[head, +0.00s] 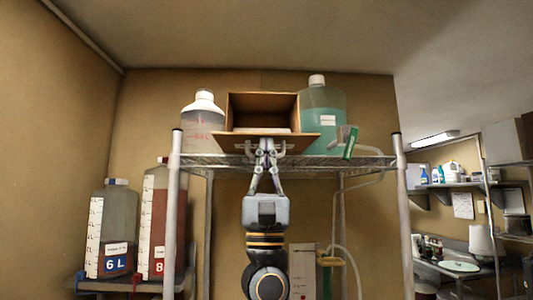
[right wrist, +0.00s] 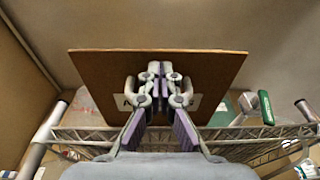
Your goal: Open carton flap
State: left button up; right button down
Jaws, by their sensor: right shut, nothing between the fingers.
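The brown carton (head: 263,103) stands on the top wire shelf between two bottles. Its front is open and I see its shadowed inside. The front flap (head: 304,142) is folded down and outward over the shelf's front edge. In the right wrist view the flap (right wrist: 100,75) is a wide brown panel with a pale label partly hidden by my fingers. My right gripper (head: 267,147) is shut and empty, pointing up, in front of the flap's middle; it also shows in the right wrist view (right wrist: 160,85). I cannot tell whether it touches the flap. My left gripper is not in view.
A whitish bottle (head: 203,120) stands left of the carton and a green bottle (head: 322,115) right of it. A small green-and-grey item (head: 350,141) is at the shelf's (head: 372,161) right front. Marked jugs (head: 109,232) stand lower left. Rack posts (head: 173,215) flank my arm.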

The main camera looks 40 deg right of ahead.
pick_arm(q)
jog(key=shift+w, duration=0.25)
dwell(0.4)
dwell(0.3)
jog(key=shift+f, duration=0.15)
